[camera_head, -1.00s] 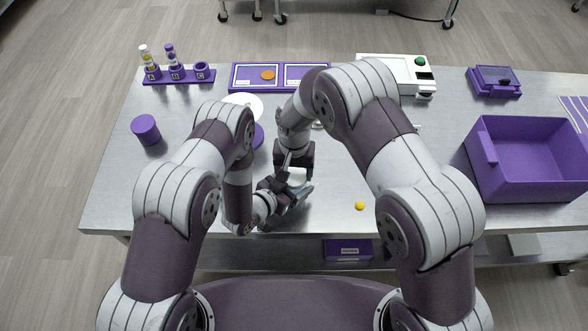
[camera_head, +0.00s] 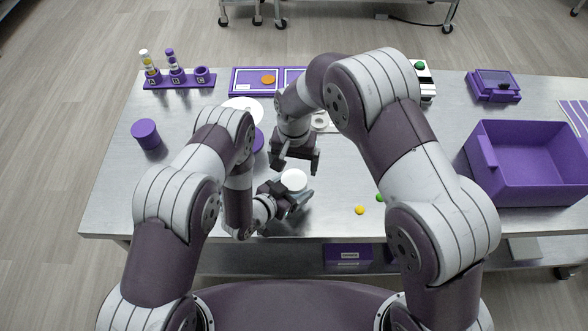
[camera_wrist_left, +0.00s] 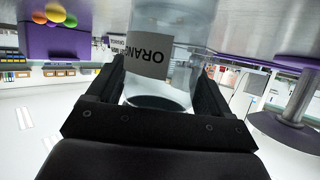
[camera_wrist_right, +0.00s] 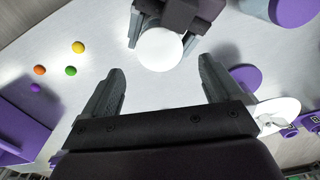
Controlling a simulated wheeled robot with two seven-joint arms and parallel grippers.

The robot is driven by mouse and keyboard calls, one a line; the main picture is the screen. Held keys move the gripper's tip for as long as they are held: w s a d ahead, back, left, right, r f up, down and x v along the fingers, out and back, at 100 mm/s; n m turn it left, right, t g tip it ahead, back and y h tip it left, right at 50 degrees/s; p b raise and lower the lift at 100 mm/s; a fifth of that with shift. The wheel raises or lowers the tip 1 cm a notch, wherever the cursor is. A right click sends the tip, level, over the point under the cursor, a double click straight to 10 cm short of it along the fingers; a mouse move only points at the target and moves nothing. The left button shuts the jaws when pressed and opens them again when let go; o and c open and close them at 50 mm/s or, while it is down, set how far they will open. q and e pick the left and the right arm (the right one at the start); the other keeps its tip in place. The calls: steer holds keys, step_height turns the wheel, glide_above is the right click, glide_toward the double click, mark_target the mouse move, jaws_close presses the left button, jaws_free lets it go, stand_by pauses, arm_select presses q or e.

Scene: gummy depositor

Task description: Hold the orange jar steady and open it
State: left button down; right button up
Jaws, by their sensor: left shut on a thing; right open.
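The white lid also shows in the right wrist view (camera_wrist_right: 159,49), beyond and between the fingertips. My right gripper (camera_head: 296,165) is open and empty, above and just behind the lid, apart from it. I cannot tell whether the lid is loose.
Loose candies, one yellow (camera_head: 360,210) and one green (camera_head: 380,198), lie right of the jar. A purple bin (camera_head: 530,155) stands at the right. A purple cylinder (camera_head: 146,134) and a tube rack (camera_head: 180,82) are at the left.

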mark_target(294, 179)
step_height(294, 179, up, 2)
steer(key=shift+m, duration=1.1)
step_height(294, 179, down, 8)
steer(key=shift+r, duration=0.15)
steer(key=c, duration=1.1)
steer(key=n, duration=0.3)
